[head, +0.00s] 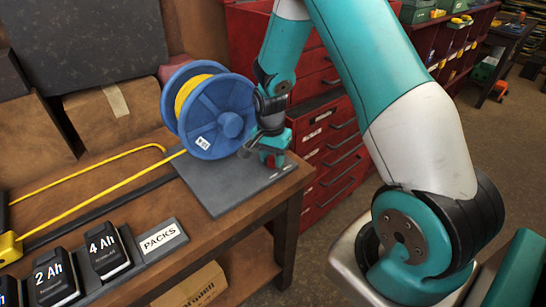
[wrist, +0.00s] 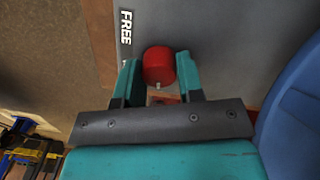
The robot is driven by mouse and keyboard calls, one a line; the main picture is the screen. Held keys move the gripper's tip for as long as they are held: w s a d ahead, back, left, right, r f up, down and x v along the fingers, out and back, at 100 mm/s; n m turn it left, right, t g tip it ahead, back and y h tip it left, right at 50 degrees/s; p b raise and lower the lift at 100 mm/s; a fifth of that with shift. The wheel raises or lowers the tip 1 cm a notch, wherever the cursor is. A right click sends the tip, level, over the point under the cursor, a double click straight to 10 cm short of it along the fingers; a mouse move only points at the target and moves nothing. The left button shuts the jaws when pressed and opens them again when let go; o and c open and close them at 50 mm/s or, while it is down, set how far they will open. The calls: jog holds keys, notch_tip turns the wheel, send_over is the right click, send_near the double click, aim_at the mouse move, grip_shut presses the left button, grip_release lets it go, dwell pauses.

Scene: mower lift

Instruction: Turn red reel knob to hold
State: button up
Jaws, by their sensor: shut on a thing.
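The red reel knob (wrist: 158,66) sits between the two teal fingers of my gripper (wrist: 159,72) in the wrist view, on a grey plate. The gripper is shut on it. In the head view my gripper (head: 272,150) points down at the plate's right part, and only a bit of red shows there. The word FREE (wrist: 126,28) is printed on the plate above and left of the knob. No hold mark is readable. The blue reel (head: 222,115) with yellow cord stands on the grey plate (head: 225,190), just left of my gripper.
The plate lies near the right end of a wooden bench (head: 215,243). Yellow cord (head: 95,205) runs left from the reel. Battery packs (head: 108,250) and a PACKS sign (head: 160,240) stand in front. A red drawer cabinet (head: 335,150) is behind to the right.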

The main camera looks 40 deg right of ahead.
aim_at(270, 157)
jog(key=o, duration=0.9)
jog(key=r, duration=0.5)
jog(key=r+b, duration=0.1)
jog(key=r, duration=1.1)
jog(key=shift+w+a+r, duration=0.2)
jog(key=shift+w, duration=0.2)
